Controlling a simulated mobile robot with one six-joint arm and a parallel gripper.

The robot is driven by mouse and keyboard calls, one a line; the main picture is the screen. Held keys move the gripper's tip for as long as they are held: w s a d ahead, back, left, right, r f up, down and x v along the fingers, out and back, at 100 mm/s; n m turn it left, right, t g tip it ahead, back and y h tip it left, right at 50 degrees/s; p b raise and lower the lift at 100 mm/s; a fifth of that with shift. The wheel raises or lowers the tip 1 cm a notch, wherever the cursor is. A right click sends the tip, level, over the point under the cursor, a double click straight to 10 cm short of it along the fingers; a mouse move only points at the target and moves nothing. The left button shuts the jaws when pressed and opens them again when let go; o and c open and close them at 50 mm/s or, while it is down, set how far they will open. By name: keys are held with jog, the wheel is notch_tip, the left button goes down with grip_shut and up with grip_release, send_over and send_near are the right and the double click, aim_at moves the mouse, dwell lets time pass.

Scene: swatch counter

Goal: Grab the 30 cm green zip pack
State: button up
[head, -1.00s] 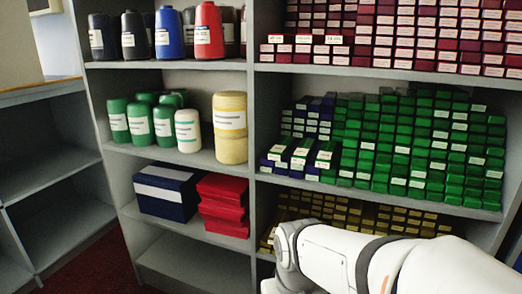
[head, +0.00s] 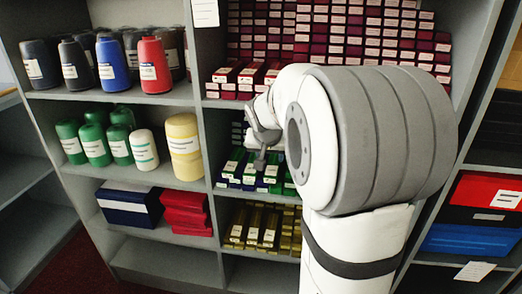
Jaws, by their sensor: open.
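Green zip packs (head: 231,166) with white labels lie in a few stacks on the middle shelf of the centre bay. Dark blue packs show among them. I cannot read the sizes on the labels. My gripper (head: 260,160) is in front of these packs, small and partly hidden by my arm. It is open, and nothing shows between its fingers. I cannot tell whether it touches a pack. My arm covers most of the green packs to the right.
Dark red boxes (head: 335,30) fill the shelf above, and gold packs (head: 252,228) the shelf below. A grey upright (head: 197,110) divides the bays. Red and blue boxes (head: 487,192) sit at right.

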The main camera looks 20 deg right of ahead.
aim_at(273, 163)
jog(key=shift+w+d+r, duration=0.2)
jog(key=shift+w+d, duration=0.1)
jog(key=shift+w, duration=0.05)
jog(key=b+x, duration=0.1)
jog(key=x, duration=0.6)
jog(key=shift+w+f, duration=0.15)
jog(key=shift+f, duration=0.1)
jog(key=shift+c, duration=0.4)
jog(key=c, duration=0.6)
jog(key=shift+o, duration=0.2)
jog(key=shift+r, duration=0.1)
